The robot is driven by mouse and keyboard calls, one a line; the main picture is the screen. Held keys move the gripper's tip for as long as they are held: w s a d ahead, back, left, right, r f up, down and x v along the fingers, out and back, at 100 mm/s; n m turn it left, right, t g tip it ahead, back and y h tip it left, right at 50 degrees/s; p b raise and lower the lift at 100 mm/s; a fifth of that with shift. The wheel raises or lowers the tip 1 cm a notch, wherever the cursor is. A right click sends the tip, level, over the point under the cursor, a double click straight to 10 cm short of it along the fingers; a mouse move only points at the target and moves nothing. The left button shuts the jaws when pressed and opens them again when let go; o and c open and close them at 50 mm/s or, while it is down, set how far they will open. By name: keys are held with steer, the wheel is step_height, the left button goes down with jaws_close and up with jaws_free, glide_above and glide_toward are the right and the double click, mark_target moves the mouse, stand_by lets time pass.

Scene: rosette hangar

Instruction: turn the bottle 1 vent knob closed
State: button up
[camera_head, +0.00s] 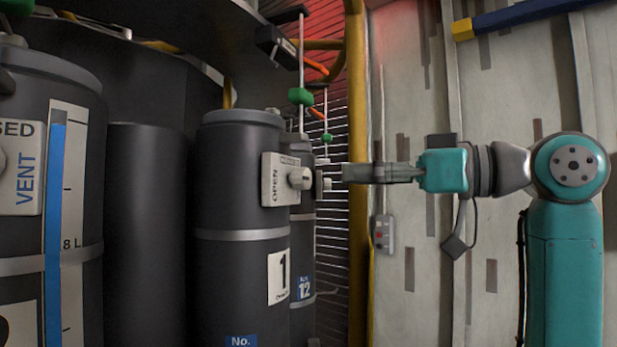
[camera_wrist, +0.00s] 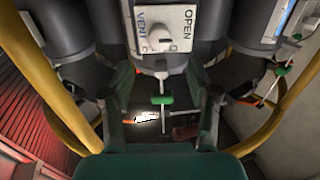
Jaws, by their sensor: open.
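Bottle 1 (camera_head: 235,210) is a dark grey cylinder with a "1" label. On its side is a white vent plate (camera_head: 270,190), which also shows in the wrist view (camera_wrist: 181,18) with the words VENT and OPEN. The pale vent knob (camera_head: 300,179) sticks out of the plate toward my gripper, and is near the top middle of the wrist view (camera_wrist: 160,43). Its exact turn is hard to read. My gripper (camera_head: 345,173) is level with the knob, a short gap to its right, apart from it. In the wrist view, the fingers (camera_wrist: 160,97) are spread and empty.
A second bottle (camera_head: 80,170) with a vent plate and blue level strip stands at the left. Bottle 12 (camera_head: 304,240) is just behind bottle 1. Green-handled valve rods (camera_head: 300,97) hang above. A yellow post (camera_head: 356,120) stands behind my gripper.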

mark_target(308, 176)
steer(key=x, duration=0.8)
steer(key=shift+w+a, duration=0.15)
steer(key=shift+a, duration=0.2)
jaws_close()
